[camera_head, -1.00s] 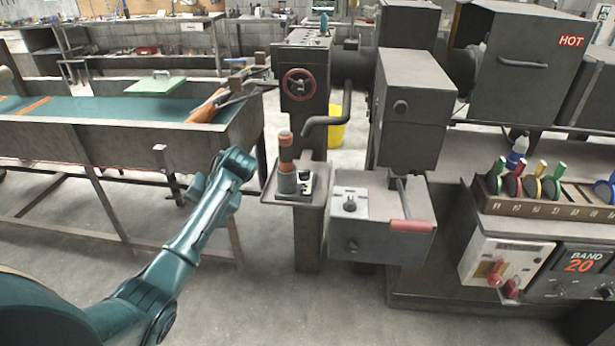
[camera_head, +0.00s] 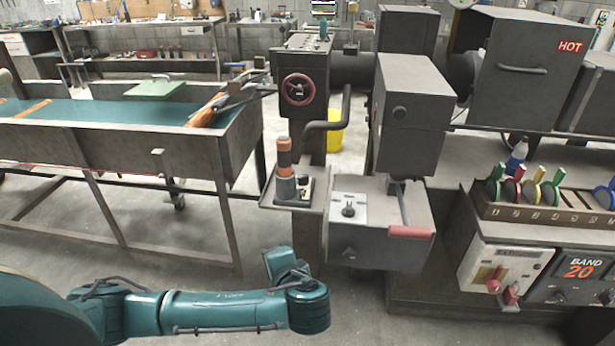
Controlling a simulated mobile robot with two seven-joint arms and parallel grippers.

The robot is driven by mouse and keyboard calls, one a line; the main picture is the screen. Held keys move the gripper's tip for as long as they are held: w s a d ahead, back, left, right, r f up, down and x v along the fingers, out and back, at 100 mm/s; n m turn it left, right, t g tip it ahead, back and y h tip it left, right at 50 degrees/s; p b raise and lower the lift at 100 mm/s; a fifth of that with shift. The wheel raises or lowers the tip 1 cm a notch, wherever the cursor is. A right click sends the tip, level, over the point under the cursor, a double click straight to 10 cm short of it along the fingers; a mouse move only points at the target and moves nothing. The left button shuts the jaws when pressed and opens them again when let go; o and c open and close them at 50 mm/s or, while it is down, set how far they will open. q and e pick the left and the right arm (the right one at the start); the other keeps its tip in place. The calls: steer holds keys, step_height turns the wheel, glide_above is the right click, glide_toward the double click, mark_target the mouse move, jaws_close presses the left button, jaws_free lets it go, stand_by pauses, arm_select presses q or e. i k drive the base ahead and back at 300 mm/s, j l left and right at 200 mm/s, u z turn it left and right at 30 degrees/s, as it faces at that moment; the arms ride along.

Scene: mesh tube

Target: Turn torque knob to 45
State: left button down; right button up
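No label reading torque is legible, so I cannot tell which knob is the torque knob. A small black knob (camera_head: 348,210) sits on a white panel (camera_head: 338,220) on top of the grey box in the middle. Its markings are too small to read. Other dark knobs (camera_head: 558,297) are on the lower right panel under the display reading BAND 20. My teal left arm crosses the lower left and ends in a bent joint in front of the grey box, apart from the knobs. No fingers of my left gripper are visible. My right gripper is not in view.
A red-handled lever (camera_head: 411,232) is on the box's right side. Red knobs (camera_head: 496,278) are on a pale panel. A long trough (camera_head: 110,150) fills the left.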

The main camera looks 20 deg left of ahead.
mark_target(302, 179)
steer(key=i, duration=0.95)
